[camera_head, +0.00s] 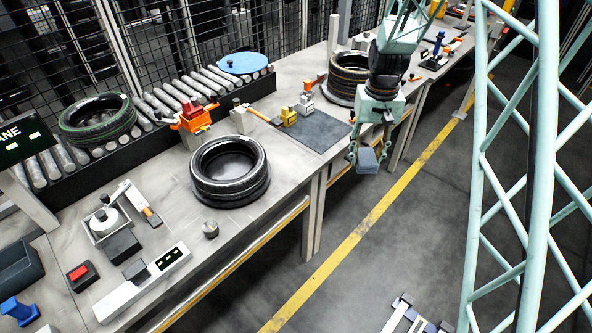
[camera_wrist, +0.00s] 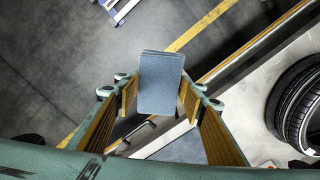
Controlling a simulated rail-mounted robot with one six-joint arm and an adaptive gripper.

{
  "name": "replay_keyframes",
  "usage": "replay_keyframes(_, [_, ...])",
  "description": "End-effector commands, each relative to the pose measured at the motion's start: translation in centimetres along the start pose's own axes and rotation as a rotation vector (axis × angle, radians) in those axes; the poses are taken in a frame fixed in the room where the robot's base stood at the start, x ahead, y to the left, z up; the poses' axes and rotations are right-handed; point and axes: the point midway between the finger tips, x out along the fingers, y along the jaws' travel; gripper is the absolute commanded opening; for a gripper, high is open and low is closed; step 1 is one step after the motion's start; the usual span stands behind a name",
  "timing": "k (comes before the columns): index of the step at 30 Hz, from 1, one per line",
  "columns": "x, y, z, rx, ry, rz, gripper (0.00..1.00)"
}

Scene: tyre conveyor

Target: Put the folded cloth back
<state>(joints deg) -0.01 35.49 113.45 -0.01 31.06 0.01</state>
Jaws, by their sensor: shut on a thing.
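The folded cloth (camera_head: 368,160) is a small grey-blue layered block. My gripper (camera_head: 367,153) is shut on it and holds it in the air past the front edge of the workbench, above the floor. In the wrist view the cloth (camera_wrist: 161,84) sits between the two fingers of my gripper (camera_wrist: 158,100), with its flat face to the camera. A flat dark grey mat (camera_head: 318,131) lies on the bench to the left of the gripper in the head view.
A tyre (camera_head: 230,170) lies on the bench left of the mat; another tyre (camera_head: 349,72) is behind my arm. Yellow and grey blocks (camera_head: 289,116) and an orange clamp (camera_head: 196,117) stand near the mat. A roller conveyor (camera_head: 165,98) runs behind. Floor below the cloth is clear.

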Motion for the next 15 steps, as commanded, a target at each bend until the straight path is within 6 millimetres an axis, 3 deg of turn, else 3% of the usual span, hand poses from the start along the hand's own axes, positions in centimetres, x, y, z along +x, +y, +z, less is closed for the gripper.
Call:
replay_keyframes(8, [0.2,-1.0,0.1,0.020,0.000,0.000,0.27])
replay_keyframes(15, [1.1,-4.5,0.4,0.105,-0.001,0.000,0.27])
